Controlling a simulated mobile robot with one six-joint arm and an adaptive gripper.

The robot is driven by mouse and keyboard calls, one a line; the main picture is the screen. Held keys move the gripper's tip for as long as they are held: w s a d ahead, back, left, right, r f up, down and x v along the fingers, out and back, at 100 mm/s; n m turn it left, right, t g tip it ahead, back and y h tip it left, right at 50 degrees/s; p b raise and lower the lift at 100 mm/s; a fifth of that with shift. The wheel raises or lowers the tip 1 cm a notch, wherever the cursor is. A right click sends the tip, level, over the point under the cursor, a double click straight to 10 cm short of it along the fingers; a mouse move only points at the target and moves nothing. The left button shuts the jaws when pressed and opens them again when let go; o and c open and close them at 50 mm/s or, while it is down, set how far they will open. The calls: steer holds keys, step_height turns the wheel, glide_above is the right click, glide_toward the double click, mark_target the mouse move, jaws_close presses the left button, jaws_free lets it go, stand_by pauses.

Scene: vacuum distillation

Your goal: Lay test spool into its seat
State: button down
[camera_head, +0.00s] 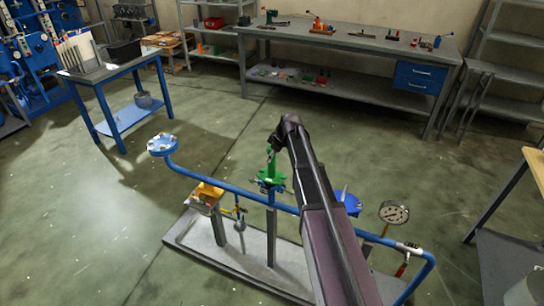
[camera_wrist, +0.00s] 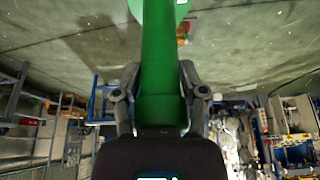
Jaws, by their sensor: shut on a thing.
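The green test spool (camera_head: 270,174) has a flange at its lower end. It is upright just above the blue pipe rig in the head view. In the wrist view the green spool (camera_wrist: 160,65) runs up the middle, with a wider round end at the top edge. My gripper (camera_wrist: 160,92) is shut on its tube, one finger on each side. In the head view my gripper (camera_head: 272,150) is small and partly hidden by my arm. A grey post (camera_head: 271,238) stands below the spool. I cannot tell whether the spool touches the pipe or which part is its seat.
The blue pipe (camera_head: 235,194) stands over a grey base plate (camera_head: 205,248). It carries a blue flange (camera_head: 162,145), a yellow part (camera_head: 208,193) and a gauge (camera_head: 393,212). A blue table (camera_head: 126,118) and long workbench (camera_head: 350,42) stand behind. Open floor lies between.

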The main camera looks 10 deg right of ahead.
steer(key=shift+f+b, duration=0.8)
steer(key=shift+b, duration=0.05)
stand_by(0.6)
steer(key=shift+c, duration=0.4)
jaws_free()
steer(key=shift+r, duration=0.15)
